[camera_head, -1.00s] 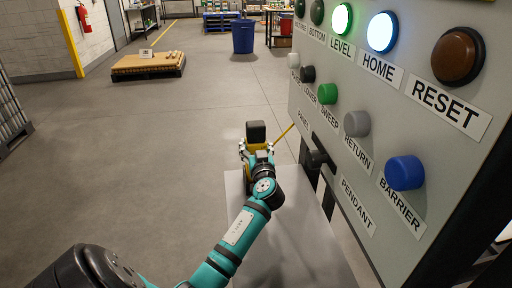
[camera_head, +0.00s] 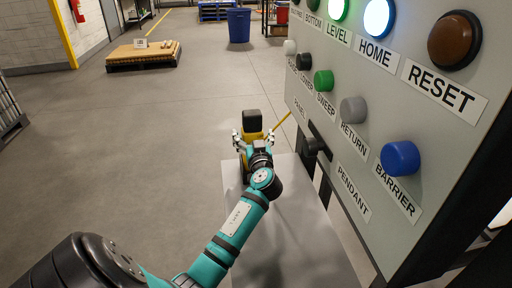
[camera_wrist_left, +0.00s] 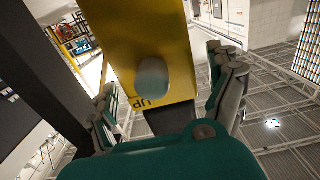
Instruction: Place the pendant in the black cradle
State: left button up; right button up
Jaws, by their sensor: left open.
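The yellow pendant (camera_head: 244,160) shows partly behind my left gripper in the head view. A black block (camera_head: 252,120) sits at its far end. In the wrist view the pendant (camera_wrist_left: 155,35) fills the upper middle, with a grey round button and the lettering "UP". My left gripper (camera_head: 253,138) is open, with its fingers on either side of the pendant. In the wrist view a gap shows between the right finger and the pendant. I cannot pick out the black cradle for certain. The PENDANT label (camera_head: 353,191) is low on the panel. My right gripper is not in view.
A grey control panel (camera_head: 330,105) with several buttons stands on the right, close to my left arm. A pale grey surface (camera_head: 290,225) lies below the arm. A low wooden platform (camera_head: 143,55) and a blue bin (camera_head: 239,25) stand farther back.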

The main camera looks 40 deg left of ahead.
pick_arm(q)
jog(key=b+v, duration=0.2)
jog(key=v, duration=0.9)
jog(key=shift+d, duration=0.1)
dwell(2.0)
